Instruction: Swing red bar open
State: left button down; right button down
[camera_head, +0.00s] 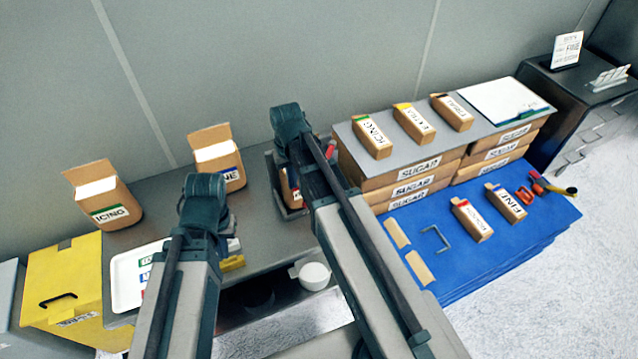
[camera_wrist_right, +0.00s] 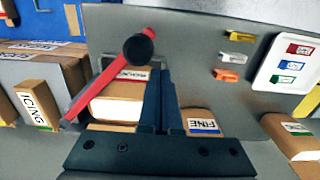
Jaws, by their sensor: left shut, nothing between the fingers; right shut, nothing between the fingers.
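The red bar (camera_wrist_right: 95,92) slants across the right wrist view, from lower left up to a round black knob (camera_wrist_right: 138,50). It crosses in front of a brown box with a red label (camera_wrist_right: 115,108). In the head view only a small red bit (camera_head: 331,149) shows beside my right arm; the rest of the bar is hidden. My right gripper (camera_wrist_right: 162,78) is shut and empty, its fingertips just below and right of the knob in the picture. I cannot tell whether they touch. My left arm shows in the head view, but its gripper is hidden behind the arm.
A box labelled FINE (camera_wrist_right: 201,121) is right of my right fingers. A white tray (camera_head: 125,285) and open boxes, including ICING (camera_head: 105,200), are on the grey bench at left. Sugar cartons (camera_head: 410,188) stand right of my right arm, beside a blue-topped stack (camera_head: 470,260).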

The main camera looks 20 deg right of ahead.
jog(key=shift+f+b, duration=1.05)
jog(key=shift+f, duration=0.15)
jog(key=shift+s+d, duration=1.3)
jog(key=shift+s, duration=0.1)
jog(key=shift+d, duration=0.1)
jog(key=s+d, duration=0.2)
jog(key=shift+s+d, duration=0.1)
jog(key=shift+d, duration=0.3)
